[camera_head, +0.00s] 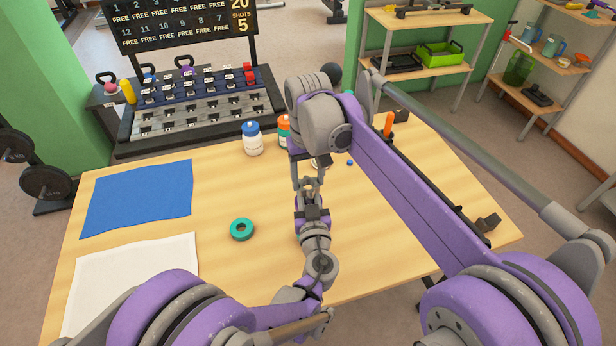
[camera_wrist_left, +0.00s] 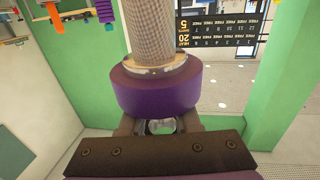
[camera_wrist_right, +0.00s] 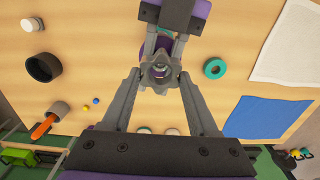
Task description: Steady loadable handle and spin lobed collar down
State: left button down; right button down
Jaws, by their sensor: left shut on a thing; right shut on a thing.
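The loadable handle shows in the left wrist view as a knurled shaft (camera_wrist_left: 124,28) with a purple disc (camera_wrist_left: 155,92) at its end. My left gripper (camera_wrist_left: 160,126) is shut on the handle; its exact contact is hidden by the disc. In the head view my left gripper (camera_head: 312,208) is above the table's middle. The lobed collar (camera_wrist_right: 158,72) is a grey lobed piece between the fingertips of my right gripper (camera_wrist_right: 160,78), which is shut on it above the handle. In the head view my right gripper (camera_head: 307,182) reaches down from above. The collar's thread is hidden.
A teal ring (camera_head: 241,229) lies on the wooden table (camera_head: 220,275), left of the grippers. A blue cloth (camera_head: 138,198) and white cloth (camera_head: 130,270) lie at left. Bottles (camera_head: 253,139) stand at the back. A black cup (camera_wrist_right: 43,67) shows in the right wrist view.

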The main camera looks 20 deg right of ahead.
jog(key=shift+f, duration=0.9)
jog(key=shift+r, duration=0.65)
jog(key=shift+f, duration=0.6)
dwell(1.1)
jog(key=shift+r, duration=0.6)
jog(key=shift+f, duration=0.8)
dwell(0.7)
jog(key=shift+r, duration=0.1)
jog(key=shift+r, duration=0.65)
dwell(0.4)
